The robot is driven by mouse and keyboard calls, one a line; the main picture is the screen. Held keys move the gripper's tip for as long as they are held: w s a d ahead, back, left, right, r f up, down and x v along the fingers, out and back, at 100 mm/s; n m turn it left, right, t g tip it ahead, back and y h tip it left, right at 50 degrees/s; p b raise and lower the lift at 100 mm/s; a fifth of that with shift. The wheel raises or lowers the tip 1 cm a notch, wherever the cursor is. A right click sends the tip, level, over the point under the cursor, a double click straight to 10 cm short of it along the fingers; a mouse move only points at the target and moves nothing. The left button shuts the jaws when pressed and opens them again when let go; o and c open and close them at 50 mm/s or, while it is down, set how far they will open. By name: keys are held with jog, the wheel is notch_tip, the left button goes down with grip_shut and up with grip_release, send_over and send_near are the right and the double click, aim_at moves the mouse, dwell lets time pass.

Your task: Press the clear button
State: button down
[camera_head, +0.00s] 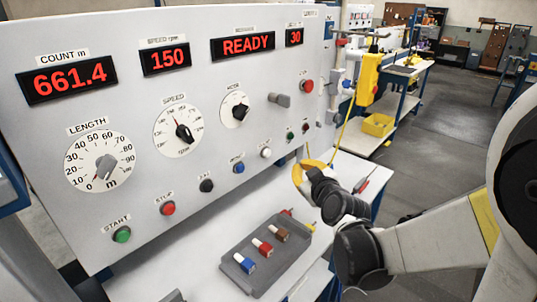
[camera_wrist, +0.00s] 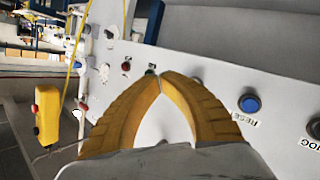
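The white button (camera_head: 266,153) sits on the sloping control panel, right of the blue RESET button (camera_head: 239,167). Its label is too small to read, so I cannot confirm that it is the clear button. In the wrist view the blue RESET button (camera_wrist: 249,103) is clear to the right of my fingers, and a button (camera_wrist: 197,80) behind the right finger is partly hidden. My gripper (camera_wrist: 162,76) has its yellow fingertips together, with nothing between them. In the head view my gripper (camera_head: 299,170) is near the panel's lower right edge, right of the white button.
START (camera_head: 122,234), STOP (camera_head: 168,208) and JOG (camera_head: 206,186) buttons line the panel's lower edge. A grey tray (camera_head: 240,285) with several coloured pieces lies on the white table below. A yellow pendant (camera_head: 368,78) hangs at the right.

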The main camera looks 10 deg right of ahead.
jog(key=w+a, duration=0.4)
jog(key=w, duration=0.2)
jog(key=shift+w+a, duration=0.3)
jog(key=shift+a, duration=0.1)
jog(key=shift+w, duration=0.1)
dwell(1.1)
jog(key=shift+w+a, duration=0.2)
jog(key=shift+w, duration=0.05)
jog(key=shift+w+a+b, duration=0.3)
jog(key=shift+w, duration=0.1)
dwell(0.8)
jog(key=shift+s, duration=0.1)
jog(key=shift+s+d, duration=0.5)
jog(key=shift+s, duration=0.15)
jog(key=s+d, duration=0.1)
jog(key=s, duration=0.1)
jog(key=s+d, duration=0.2)
dwell(0.6)
